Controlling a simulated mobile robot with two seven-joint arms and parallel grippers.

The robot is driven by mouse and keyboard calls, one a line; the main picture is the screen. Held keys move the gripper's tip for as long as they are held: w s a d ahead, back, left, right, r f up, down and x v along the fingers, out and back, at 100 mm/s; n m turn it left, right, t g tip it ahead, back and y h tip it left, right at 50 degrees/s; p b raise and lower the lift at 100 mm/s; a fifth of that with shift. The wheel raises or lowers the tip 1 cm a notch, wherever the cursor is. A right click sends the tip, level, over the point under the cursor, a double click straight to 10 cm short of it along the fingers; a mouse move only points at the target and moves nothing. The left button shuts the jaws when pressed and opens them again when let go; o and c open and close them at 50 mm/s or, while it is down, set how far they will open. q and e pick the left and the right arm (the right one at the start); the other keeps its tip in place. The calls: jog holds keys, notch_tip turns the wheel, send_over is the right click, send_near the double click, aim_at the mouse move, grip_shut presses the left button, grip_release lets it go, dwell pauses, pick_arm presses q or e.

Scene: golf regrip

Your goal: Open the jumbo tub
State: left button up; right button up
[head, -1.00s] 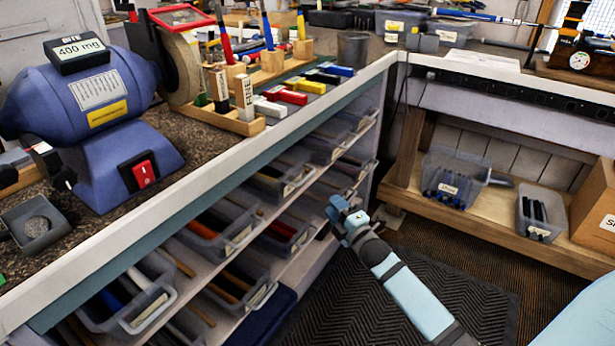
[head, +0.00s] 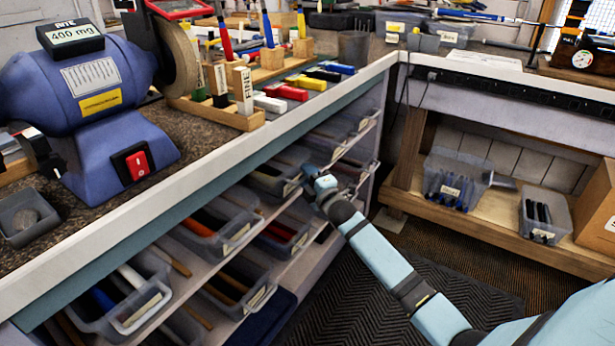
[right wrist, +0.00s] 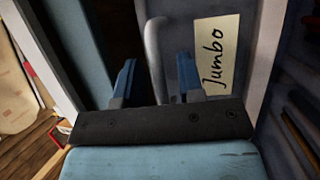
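The jumbo tub is a grey translucent bin with a pale label reading "Jumbo"; it fills the middle of the right wrist view (right wrist: 154,50). In the head view it appears to be the upper-shelf bin (head: 268,183) beside my gripper. My right gripper (head: 312,182) is at that bin's front, label end. In the right wrist view its two blue fingers (right wrist: 155,82) stand apart, one on each side of the tub's rim. Contact with the rim cannot be told. My left gripper is not in view.
Other shelf bins (head: 222,230) holding grips sit close by. The white-edged bench top (head: 215,160) overhangs the shelves. A blue grinder (head: 100,120) stands on the bench. Two bins (head: 455,180) rest on a low wooden shelf at right. The floor mat (head: 350,295) is clear.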

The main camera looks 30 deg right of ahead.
jog(key=shift+c, duration=0.4)
grip_shut()
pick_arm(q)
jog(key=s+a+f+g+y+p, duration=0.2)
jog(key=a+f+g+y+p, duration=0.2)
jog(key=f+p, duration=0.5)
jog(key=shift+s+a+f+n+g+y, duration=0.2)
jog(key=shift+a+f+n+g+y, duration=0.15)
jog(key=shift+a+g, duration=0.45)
pick_arm(e)
jog(key=s+d, duration=0.4)
jog(key=s, duration=0.5)
jog(key=s+d, duration=0.3)
jog(key=s, duration=0.6)
jog(key=shift+s+d, duration=0.35)
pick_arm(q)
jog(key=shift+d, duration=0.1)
pick_arm(e)
jog(key=shift+o, duration=0.4)
grip_release()
